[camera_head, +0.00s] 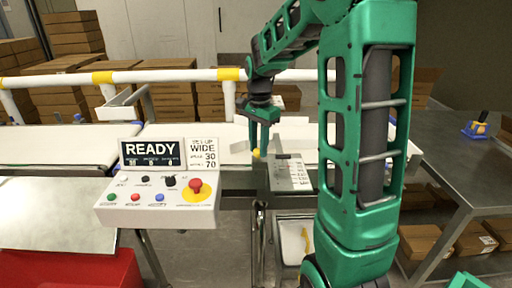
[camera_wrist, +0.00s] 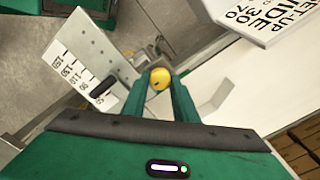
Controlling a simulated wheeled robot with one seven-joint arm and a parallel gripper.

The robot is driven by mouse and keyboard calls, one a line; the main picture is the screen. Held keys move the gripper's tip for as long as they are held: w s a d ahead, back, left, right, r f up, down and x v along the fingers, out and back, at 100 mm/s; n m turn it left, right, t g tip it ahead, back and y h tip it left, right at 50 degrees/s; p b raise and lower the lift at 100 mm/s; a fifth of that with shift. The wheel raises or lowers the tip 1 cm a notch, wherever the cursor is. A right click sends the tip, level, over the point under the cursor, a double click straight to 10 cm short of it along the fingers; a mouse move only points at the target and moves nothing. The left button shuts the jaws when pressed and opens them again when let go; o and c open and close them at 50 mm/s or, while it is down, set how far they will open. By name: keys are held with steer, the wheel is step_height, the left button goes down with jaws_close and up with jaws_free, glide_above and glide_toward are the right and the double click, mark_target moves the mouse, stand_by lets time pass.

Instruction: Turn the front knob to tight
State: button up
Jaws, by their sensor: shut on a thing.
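The front knob is a small yellow knob (camera_wrist: 160,79) between the tips of my gripper (camera_wrist: 160,84) in the wrist view. My green gripper also shows in the head view (camera_head: 260,150), pointing down, with the yellow knob (camera_head: 256,153) at its fingertips. The fingers are shut on the knob. A metal plate with a printed scale (camera_wrist: 88,75) lies beside it, with a dark slot or marker near the low numbers. The knob's tight or loose marking cannot be made out.
A control box (camera_head: 158,200) with a READY display, a red stop button and several coloured buttons stands left of my gripper. A sign reads set-up WIDE 30 70 (camera_head: 203,152). A white rail (camera_head: 160,76) with yellow bands runs behind the belt. Cartons are stacked beyond.

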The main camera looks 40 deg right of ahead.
mark_target(257, 149)
steer(key=shift+w+a+r, duration=0.15)
steer(key=shift+w+a, duration=0.05)
steer(key=shift+w, duration=0.1)
steer(key=o, duration=1.1)
steer(key=shift+c, duration=0.2)
steer(key=shift+s, duration=0.1)
step_height(257, 149, up, 11)
steer(key=shift+f, duration=0.2)
steer(key=s+a+f+n, duration=0.1)
steer(key=s+f+n, duration=0.2)
steer(key=s, duration=0.6)
steer(key=s+a+f+n, duration=0.1)
steer(key=s+f+n, duration=0.2)
steer(key=s, duration=0.7)
steer(key=s+a+f+n, duration=0.1)
steer(key=s+f+n, duration=0.2)
steer(key=s, duration=0.7)
steer(key=shift+f+n, duration=0.3)
steer(key=shift+f, duration=0.6)
